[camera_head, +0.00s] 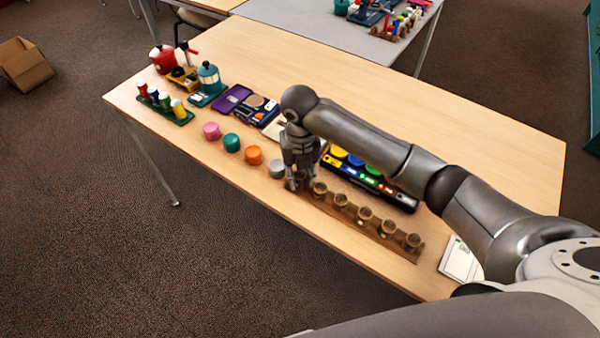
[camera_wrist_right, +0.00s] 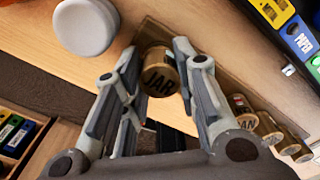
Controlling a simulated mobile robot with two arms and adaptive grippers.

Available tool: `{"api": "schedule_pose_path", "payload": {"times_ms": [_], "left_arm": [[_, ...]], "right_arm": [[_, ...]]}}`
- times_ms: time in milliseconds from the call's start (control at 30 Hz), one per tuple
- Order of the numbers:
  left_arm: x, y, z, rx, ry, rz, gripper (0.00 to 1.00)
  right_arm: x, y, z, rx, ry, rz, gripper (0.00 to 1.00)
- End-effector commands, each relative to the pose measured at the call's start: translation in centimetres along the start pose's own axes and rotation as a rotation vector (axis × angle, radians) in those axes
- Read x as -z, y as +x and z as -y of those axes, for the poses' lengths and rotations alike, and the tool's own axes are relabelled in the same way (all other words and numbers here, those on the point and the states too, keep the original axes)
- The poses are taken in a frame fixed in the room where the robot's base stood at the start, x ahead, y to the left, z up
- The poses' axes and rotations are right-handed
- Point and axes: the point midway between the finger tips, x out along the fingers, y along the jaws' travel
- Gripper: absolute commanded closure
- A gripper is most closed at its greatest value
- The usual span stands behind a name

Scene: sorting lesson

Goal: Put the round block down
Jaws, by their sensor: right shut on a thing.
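My right gripper (camera_head: 297,184) points down at the far-left end of a brown wooden strip (camera_head: 338,212) on the table. It is shut on a brown round block marked "JAR" (camera_wrist_right: 159,72), which sits between the two fingers (camera_wrist_right: 158,88) in the wrist view. The fingers mostly hide this block in the head view. It overlaps the end of the strip in the picture; I cannot tell whether it touches the strip. Several similar round blocks (camera_head: 364,214) stand along the strip, and they also show in the wrist view (camera_wrist_right: 268,128). My left gripper is not in view.
A grey round piece (camera_head: 276,169) lies just left of the gripper, in a row with orange (camera_head: 254,155), teal (camera_head: 231,142) and pink (camera_head: 212,131) ones. A black tray with coloured pieces (camera_head: 372,182) lies behind the strip. The table's back right (camera_head: 480,130) is clear.

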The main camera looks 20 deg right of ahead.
Motion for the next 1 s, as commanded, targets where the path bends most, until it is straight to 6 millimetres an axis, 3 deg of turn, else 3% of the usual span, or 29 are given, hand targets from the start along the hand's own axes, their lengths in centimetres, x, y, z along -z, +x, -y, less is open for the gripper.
{"api": "schedule_pose_path", "payload": {"times_ms": [400, 433, 500, 833, 1000], "left_arm": [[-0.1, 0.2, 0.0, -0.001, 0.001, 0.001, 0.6], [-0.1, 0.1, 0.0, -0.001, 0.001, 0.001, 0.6], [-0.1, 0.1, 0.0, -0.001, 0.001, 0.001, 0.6], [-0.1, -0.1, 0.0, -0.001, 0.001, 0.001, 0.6], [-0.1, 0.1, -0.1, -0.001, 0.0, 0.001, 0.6]], "right_arm": [[-0.1, 0.9, 0.0, -0.001, 0.0, 0.002, 0.86], [-0.1, 0.8, 0.0, -0.001, 0.0, 0.002, 0.7], [-0.1, 0.8, 0.0, -0.001, 0.0, 0.002, 0.63], [0.0, 0.5, 0.0, -0.001, 0.0, 0.002, 0.63], [-0.2, -1.5, 0.0, -0.002, -0.001, 0.007, 0.63]]}}
